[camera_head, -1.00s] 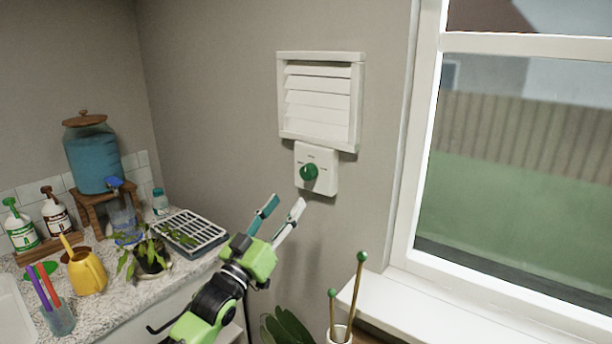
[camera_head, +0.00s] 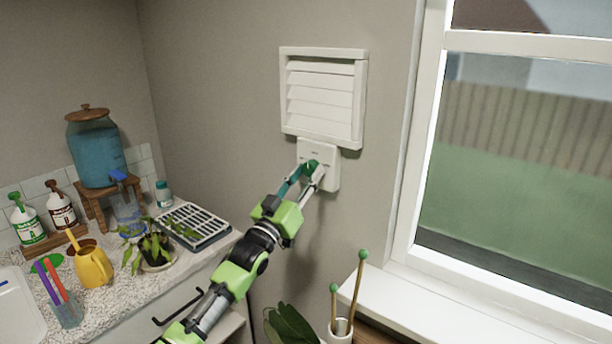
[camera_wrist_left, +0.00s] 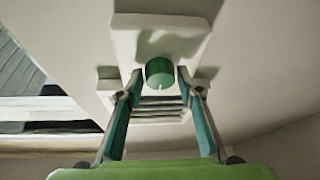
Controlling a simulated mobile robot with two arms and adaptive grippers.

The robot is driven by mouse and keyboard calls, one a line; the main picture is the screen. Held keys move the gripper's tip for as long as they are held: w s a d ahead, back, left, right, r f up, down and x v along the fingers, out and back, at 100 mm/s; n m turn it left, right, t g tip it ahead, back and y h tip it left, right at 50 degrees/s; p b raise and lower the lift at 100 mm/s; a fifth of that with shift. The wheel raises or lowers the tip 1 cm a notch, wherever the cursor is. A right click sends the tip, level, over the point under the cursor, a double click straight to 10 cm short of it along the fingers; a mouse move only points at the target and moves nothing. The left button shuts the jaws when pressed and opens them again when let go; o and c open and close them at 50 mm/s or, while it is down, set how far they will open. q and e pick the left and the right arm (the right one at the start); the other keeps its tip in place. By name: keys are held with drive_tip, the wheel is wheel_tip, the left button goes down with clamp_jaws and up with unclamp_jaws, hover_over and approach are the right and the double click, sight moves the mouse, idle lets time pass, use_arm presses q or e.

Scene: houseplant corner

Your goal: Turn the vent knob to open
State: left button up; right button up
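The green vent knob (camera_head: 311,166) sits on a white control plate (camera_head: 331,178) on the wall, below the white louvered vent (camera_head: 322,97). My left gripper (camera_head: 309,174) is at the plate, with its fingers reaching up to the knob. In the left wrist view, the green knob (camera_wrist_left: 160,73) lies between the two fingertips (camera_wrist_left: 158,80). The fingers are apart, one on each side of it, and whether they touch it is hard to tell. The vent's slats look tilted down, and the plate's markings are too small to read. My right gripper is in no view.
A window (camera_head: 520,150) with a white sill (camera_head: 450,315) is at the right. A pot with green-tipped sticks (camera_head: 341,330) stands below. The counter at left holds a plant (camera_head: 155,250), a yellow watering can (camera_head: 92,265) and a rack (camera_head: 195,222).

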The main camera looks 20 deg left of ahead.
use_arm(q)
drive_tip(key=c, duration=0.5)
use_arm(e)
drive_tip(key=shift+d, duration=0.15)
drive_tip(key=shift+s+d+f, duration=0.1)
